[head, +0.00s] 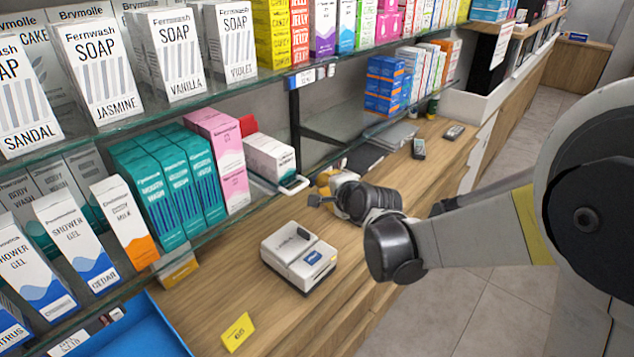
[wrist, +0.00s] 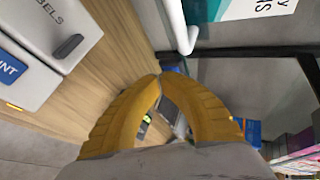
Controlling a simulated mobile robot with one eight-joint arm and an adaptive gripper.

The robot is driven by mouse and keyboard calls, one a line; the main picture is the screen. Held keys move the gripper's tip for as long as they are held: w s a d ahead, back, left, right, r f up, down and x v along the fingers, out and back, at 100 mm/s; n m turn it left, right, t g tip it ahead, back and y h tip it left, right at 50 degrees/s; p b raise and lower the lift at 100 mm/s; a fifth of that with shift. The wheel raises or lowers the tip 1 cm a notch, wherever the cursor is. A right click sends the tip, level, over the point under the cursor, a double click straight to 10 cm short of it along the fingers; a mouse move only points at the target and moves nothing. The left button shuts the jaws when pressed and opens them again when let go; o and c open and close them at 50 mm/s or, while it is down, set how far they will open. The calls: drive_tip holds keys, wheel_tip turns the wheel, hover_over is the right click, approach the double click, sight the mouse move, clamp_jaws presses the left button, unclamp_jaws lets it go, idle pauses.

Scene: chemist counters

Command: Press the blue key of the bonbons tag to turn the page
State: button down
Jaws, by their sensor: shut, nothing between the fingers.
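My gripper (head: 322,188) reaches in over the counter from the right, close to the lower shelf's front edge. In the wrist view its yellow fingers (wrist: 160,80) meet at the tips with nothing between them. No tag reads as bonbons, and I cannot make out its blue key. A white holder (head: 290,185) juts from the shelf just left of my gripper. A white rounded bar (wrist: 183,28) shows ahead of the fingers in the wrist view.
A white label machine (head: 290,250) with a blue print button stands on the wooden counter (head: 215,290), left of the fingers in the wrist view (wrist: 45,45). A yellow card (head: 238,331) lies nearer. Boxes fill the glass shelves. Small dark devices (head: 419,148) lie farther back.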

drive_tip(key=shift+s+d, duration=0.55)
drive_tip(key=shift+d, duration=0.15)
drive_tip(key=shift+s+d, duration=0.8)
drive_tip(key=shift+d, duration=0.2)
drive_tip(key=shift+s+d, duration=0.75)
drive_tip(key=shift+d, duration=0.2)
